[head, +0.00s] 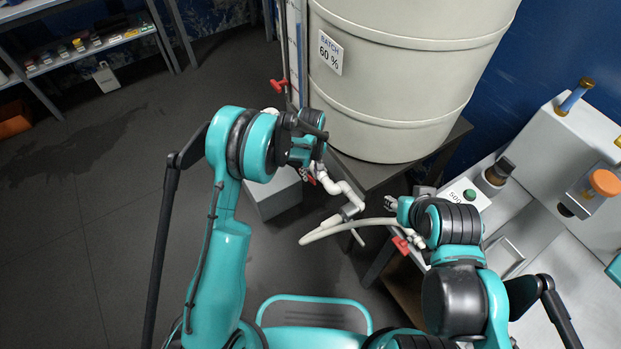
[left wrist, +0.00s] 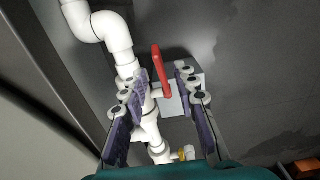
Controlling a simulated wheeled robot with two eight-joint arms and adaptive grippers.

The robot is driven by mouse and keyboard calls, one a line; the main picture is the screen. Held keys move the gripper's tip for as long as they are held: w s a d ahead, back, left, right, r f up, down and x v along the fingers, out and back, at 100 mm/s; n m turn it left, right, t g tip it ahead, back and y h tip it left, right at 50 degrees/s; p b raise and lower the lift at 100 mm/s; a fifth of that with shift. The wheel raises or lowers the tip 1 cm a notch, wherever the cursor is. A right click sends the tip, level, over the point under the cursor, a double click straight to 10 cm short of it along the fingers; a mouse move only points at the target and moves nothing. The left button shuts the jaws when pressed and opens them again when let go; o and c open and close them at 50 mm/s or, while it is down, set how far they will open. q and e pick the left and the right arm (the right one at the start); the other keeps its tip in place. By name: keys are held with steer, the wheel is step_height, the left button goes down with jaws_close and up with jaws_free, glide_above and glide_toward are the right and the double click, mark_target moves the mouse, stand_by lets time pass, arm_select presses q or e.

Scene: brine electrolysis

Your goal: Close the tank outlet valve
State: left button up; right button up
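The tank outlet valve shows as a red lever handle (left wrist: 160,70) on a white pipe (left wrist: 112,35) in the left wrist view. In the head view the white pipe (head: 345,192) runs beside the table below the pale tank (head: 400,75), and a bit of red (head: 311,179) shows by my left gripper (head: 312,163). My left gripper is open in the left wrist view (left wrist: 157,80). The red handle is between its two fingers, with a gap to the right finger; I cannot tell whether the left finger touches it. My right gripper (head: 393,204) is at the right, its fingers mostly hidden.
A pale hose (head: 322,232) curves from the pipe's end toward my right arm. Another red handle (head: 278,86) is by the tank's gauge, and a red piece (head: 401,244) is near my right gripper. A white machine (head: 560,150) stands at the right. Floor is clear at left.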

mark_target(311, 177)
arm_select(q)
steer(key=shift+f+b, duration=0.6)
steer(key=shift+f, duration=1.4)
jaws_close()
steer(key=w+r+g+h, duration=0.1)
steer(key=a+g+h, duration=0.1)
steer(key=g, duration=0.1)
steer(key=shift+w+a+r, duration=0.15)
steer(key=shift+w+r, duration=0.2)
steer(key=shift+w, duration=0.05)
steer(key=shift+w+a+r+g+h, duration=0.25)
steer(key=shift+r+g+h, duration=0.2)
steer(key=shift+g+h, duration=0.3)
